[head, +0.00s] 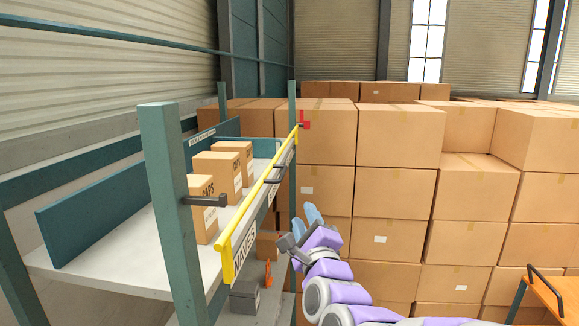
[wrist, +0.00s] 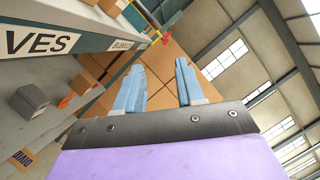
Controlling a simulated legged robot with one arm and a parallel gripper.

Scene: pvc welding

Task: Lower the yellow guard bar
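The yellow guard bar (head: 262,188) runs along the front of the shelf rack in the head view. It lies across the front of the upper shelf, with a bent yellow end piece at its near end and a red bracket (head: 305,121) by its far end. My gripper (head: 305,220) is to the right of the bar, apart from it. In the wrist view its two blue fingers (wrist: 158,85) are spread with nothing between them. A bit of yellow shows at the top of the wrist view, too small to tell fully.
Brown boxes (head: 215,164) stand on the upper shelf (head: 130,250). A dark peg (head: 207,200) juts from the near teal post (head: 172,210). A grey box (head: 245,297) sits on the lower shelf. Stacked cartons (head: 395,195) fill the back; an orange-framed cart (head: 545,290) is at right.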

